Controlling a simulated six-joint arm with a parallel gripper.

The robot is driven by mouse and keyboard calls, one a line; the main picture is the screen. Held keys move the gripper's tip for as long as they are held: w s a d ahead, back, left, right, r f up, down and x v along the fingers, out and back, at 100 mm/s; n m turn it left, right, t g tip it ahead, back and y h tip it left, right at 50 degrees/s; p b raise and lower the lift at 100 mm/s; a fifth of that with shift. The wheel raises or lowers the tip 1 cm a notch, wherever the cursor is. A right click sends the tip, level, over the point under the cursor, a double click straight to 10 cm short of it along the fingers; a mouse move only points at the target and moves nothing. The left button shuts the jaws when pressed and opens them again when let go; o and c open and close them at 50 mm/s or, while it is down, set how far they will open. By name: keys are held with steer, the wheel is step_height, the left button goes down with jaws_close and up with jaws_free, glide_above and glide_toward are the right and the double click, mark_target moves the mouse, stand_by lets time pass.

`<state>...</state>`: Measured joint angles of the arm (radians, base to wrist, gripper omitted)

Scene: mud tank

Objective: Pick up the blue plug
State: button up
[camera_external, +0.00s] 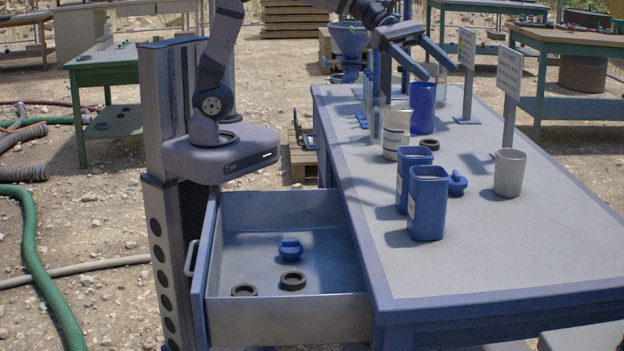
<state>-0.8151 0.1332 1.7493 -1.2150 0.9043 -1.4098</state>
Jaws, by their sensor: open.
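Two blue plugs with knobs on top are in view. One blue plug (290,249) lies in the open drawer (285,318), behind a dark ring. The other blue plug (457,183) sits on the bench top (472,255), just right of the blue square containers. My gripper (440,73) is open and empty. It hangs above the far part of the bench, over the cups, apart from both plugs.
Two dark rings (292,281) lie in the drawer. Blue square containers (428,203), a grey cup (509,172), a white jar (396,132), a dark blue cup (423,107) and signs on posts (509,72) stand on the bench. Its near end is clear.

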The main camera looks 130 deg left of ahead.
steer(key=a+n+t+b, duration=0.1)
steer(key=a+n, duration=0.1)
steer(key=a, duration=0.2)
glide_toward(452, 177)
steer(key=shift+y, duration=0.4)
steer(key=x, duration=0.4)
steer(key=shift+d+r, duration=0.1)
steer(key=shift+d, duration=0.25)
steer(key=shift+b+x, duration=0.4)
steer(key=shift+x, duration=3.35)
steer(key=c, duration=1.1)
